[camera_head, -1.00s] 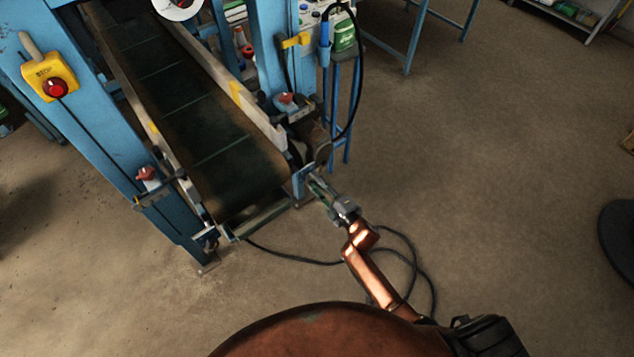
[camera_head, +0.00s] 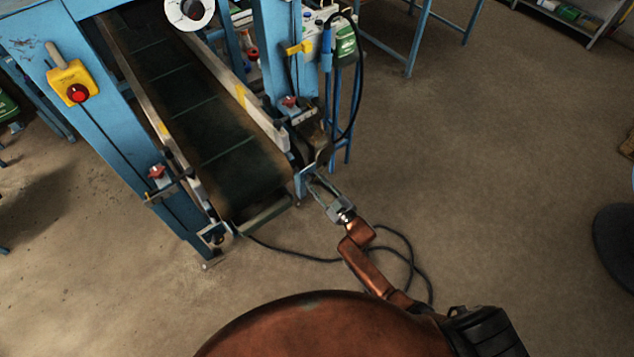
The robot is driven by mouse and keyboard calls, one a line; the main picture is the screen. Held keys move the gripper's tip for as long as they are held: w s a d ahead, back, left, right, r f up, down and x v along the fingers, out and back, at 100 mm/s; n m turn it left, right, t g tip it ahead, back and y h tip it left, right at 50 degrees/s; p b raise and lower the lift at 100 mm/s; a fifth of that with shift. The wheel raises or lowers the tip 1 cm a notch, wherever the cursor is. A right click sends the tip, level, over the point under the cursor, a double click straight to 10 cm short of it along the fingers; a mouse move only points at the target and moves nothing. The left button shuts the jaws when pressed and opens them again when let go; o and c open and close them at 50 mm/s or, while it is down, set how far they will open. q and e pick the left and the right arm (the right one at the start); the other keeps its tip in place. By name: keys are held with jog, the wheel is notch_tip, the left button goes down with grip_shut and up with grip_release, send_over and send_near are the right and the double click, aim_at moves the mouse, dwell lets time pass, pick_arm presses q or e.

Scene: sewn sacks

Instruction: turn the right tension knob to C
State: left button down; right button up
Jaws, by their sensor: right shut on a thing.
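The conveyor belt (camera_head: 185,115) runs down from the upper left to its near end. My right gripper (camera_head: 313,184) reaches in from below and is at the right corner of that end. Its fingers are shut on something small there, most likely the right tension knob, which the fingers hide. I cannot read any letter or pointer at that spot. At the left corner of the belt end there is a matching metal fitting (camera_head: 217,238). My left gripper is not in view.
A red clamp knob (camera_head: 157,172) is on the left rail and another (camera_head: 289,101) on the right post. A yellow stop box (camera_head: 73,84) is on the left frame. A black cable (camera_head: 300,257) lies on the floor. The floor to the right is open.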

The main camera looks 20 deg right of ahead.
jog(key=shift+m, duration=0.4)
jog(key=o, duration=1.1)
jog(key=shift+o, duration=0.2)
jog(key=v, duration=1.2)
